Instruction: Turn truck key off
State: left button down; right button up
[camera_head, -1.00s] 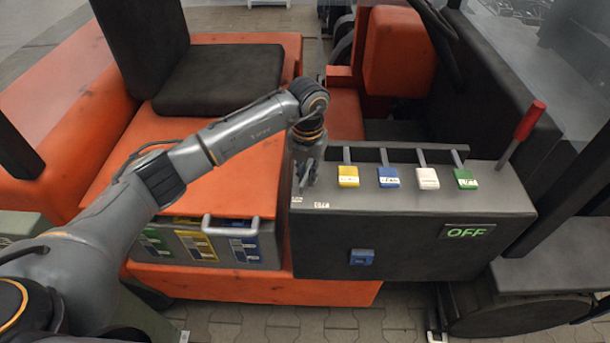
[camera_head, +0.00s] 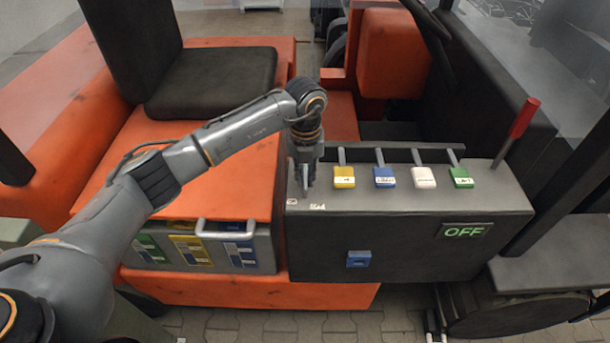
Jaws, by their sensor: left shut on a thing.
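My left gripper (camera_head: 306,178) points down at the left end of the truck's dark control box (camera_head: 410,236). It is shut on the truck key there; the fingers hide most of the key, so I cannot tell its exact angle. A small label with letters lies on the box top just below the fingers, too small to read. A display (camera_head: 464,231) on the front of the box reads OFF in green. My right gripper is not in view.
Yellow (camera_head: 344,182), blue (camera_head: 384,182), white (camera_head: 423,182) and green (camera_head: 461,182) levers stand right of my gripper. A red-handled lever (camera_head: 524,118) rises at the box's right end. A seat (camera_head: 212,82) is behind my arm.

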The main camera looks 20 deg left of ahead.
aim_at(306, 176)
pick_arm(q)
jog(key=c, duration=1.4)
grip_release()
jog(key=shift+r, duration=0.1)
notch_tip(306, 176, up, 12)
